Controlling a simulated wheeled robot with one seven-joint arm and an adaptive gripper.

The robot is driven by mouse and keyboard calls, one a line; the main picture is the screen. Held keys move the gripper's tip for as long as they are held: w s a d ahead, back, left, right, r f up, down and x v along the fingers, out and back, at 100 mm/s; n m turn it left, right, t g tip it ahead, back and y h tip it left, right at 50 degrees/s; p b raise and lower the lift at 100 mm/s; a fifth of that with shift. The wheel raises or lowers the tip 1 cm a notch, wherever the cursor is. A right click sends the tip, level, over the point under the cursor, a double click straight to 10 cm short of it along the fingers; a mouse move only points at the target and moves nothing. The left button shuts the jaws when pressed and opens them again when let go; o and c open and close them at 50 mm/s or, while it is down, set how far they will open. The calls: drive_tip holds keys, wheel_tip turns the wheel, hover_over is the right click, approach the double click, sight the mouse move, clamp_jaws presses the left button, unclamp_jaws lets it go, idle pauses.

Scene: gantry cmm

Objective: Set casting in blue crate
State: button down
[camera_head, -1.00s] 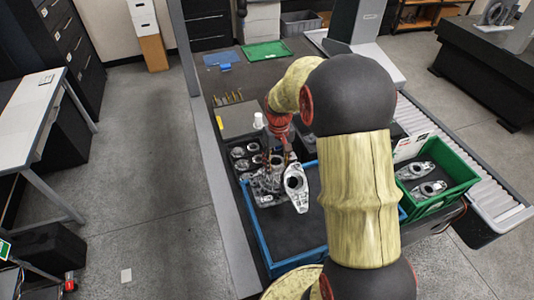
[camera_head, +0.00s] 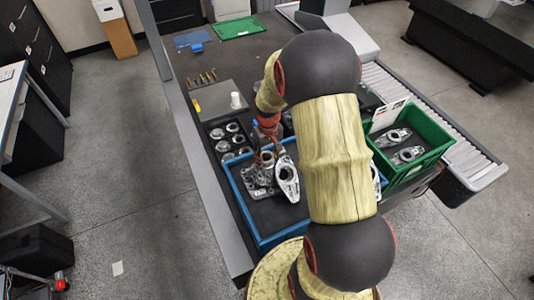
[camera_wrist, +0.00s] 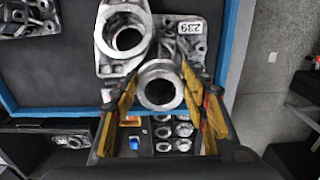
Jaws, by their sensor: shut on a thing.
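My gripper (camera_head: 267,150) is shut on a grey metal casting (camera_head: 258,183) with a round hollow boss and a flat base. In the wrist view the yellow fingers straddle the boss of this casting (camera_wrist: 160,86), and its plate carries a "239" label. The casting is inside the outline of the blue crate (camera_head: 240,210), near its far left corner; whether it touches the floor I cannot tell. A long casting with a ring (camera_head: 287,178) is close beside it in the crate and overlaps it in the wrist view (camera_wrist: 123,38).
Another casting (camera_wrist: 25,18) lies at the crate's other side, mostly hidden by my arm in the head view. A green crate (camera_head: 430,140) with two castings stands at right. A dark tray of round parts (camera_head: 228,138) lies just beyond the blue crate.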

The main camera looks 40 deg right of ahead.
drive_tip(key=shift+w+r, duration=0.1)
drive_tip(key=shift+w, duration=0.05)
drive_tip(key=c, duration=1)
unclamp_jaws()
drive_tip(key=shift+s, duration=0.2)
drive_tip(key=a+r+t, duration=0.1)
drive_tip(key=a+r, duration=0.2)
drive_tip(key=r, duration=0.7)
drive_tip(key=a+r, duration=0.3)
drive_tip(key=r, duration=0.6)
drive_tip(key=s+a+r+n+t, duration=0.1)
drive_tip(key=s+a+r, duration=0.3)
drive_tip(key=s+a, duration=0.1)
drive_tip(key=s+a+r+n+t, duration=0.1)
drive_tip(key=s+a+r+t, duration=0.1)
drive_tip(key=s+a+r, duration=0.2)
drive_tip(key=s+a+r+t, duration=0.1)
drive_tip(key=s+a+r, duration=0.2)
drive_tip(key=s+a, duration=0.3)
drive_tip(key=shift+s+a+r+n+t+p, duration=0.25)
drive_tip(key=shift+a+r+n+t+p, duration=0.05)
drive_tip(key=shift+a+r+n+p, duration=0.1)
